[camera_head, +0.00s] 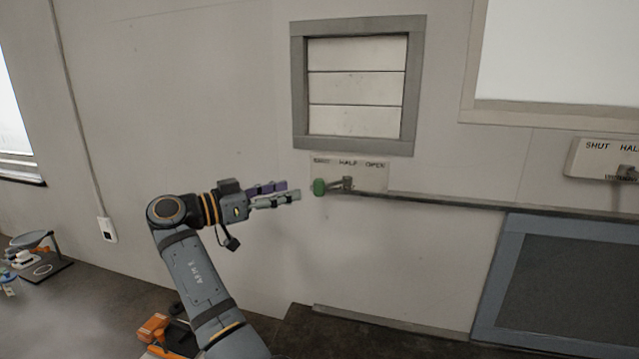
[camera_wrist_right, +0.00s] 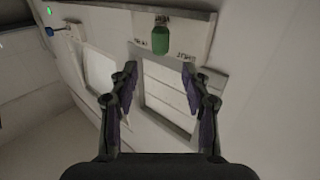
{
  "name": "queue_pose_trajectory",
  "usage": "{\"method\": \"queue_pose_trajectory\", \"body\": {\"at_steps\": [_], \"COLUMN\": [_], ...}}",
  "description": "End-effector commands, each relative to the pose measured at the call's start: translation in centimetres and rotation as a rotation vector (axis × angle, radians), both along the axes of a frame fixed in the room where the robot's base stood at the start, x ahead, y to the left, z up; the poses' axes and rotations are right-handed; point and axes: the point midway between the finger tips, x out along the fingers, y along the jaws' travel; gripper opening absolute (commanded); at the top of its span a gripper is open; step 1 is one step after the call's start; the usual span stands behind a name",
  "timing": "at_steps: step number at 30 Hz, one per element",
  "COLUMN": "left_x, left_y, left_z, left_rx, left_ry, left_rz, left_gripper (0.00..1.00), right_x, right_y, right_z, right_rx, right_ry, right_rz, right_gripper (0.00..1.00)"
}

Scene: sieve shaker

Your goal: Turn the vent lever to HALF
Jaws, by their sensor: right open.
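The vent lever has a green knob (camera_head: 319,187) on a short metal arm. It sits on a pale plate (camera_head: 375,177) marked SHUT, HALF and OPEN, under a louvred vent (camera_head: 357,88). The knob stands to the left of the pivot, below the SHUT mark. My right gripper (camera_head: 289,193) is open and empty, just left of the knob and apart from it. In the right wrist view the knob (camera_wrist_right: 160,40) lies ahead, between the lines of the two spread fingers (camera_wrist_right: 159,72). My left gripper is not in view.
A second plate (camera_head: 610,152) with SHUT and partly cut-off HALF markings is at the far right. A rail (camera_head: 440,201) runs along the wall beside the lever. A dark framed panel (camera_head: 565,285) is at lower right.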

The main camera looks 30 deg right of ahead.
Motion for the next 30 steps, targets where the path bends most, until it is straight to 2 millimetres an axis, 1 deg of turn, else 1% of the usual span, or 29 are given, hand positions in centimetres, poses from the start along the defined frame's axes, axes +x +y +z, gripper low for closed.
{"method": "queue_pose_trajectory", "body": {"at_steps": [1, 9, 12, 14, 18, 25, 26, 30], "left_x": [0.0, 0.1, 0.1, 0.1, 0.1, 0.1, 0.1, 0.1], "left_y": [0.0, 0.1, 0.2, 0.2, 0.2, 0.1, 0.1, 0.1], "left_z": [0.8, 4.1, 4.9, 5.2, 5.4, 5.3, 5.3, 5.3], "left_rx": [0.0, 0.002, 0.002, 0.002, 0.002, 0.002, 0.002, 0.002], "left_ry": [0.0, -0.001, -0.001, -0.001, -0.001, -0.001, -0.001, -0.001], "left_rz": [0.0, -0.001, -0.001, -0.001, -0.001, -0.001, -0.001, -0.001], "left_gripper": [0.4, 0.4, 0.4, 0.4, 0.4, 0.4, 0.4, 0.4], "right_x": [0.0, 0.0, 0.0, 0.0, 0.0, 0.0, 0.0, 0.1], "right_y": [-0.8, -6.6, -8.2, -8.9, -9.7, -9.8, -9.8, -9.7], "right_z": [0.4, 0.6, 0.5, 0.3, 0.1, 0.0, 0.0, 0.0], "right_rx": [-0.001, -0.002, -0.001, -0.001, 0.0, 0.001, 0.001, 0.001], "right_ry": [0.002, 0.004, 0.003, 0.003, 0.002, 0.002, 0.002, 0.002], "right_rz": [-0.003, -0.004, -0.002, -0.002, -0.001, 0.0, 0.0, 0.0], "right_gripper": [0.48, 0.48, 0.48, 0.48, 0.48, 0.48, 0.45, 0.26]}}
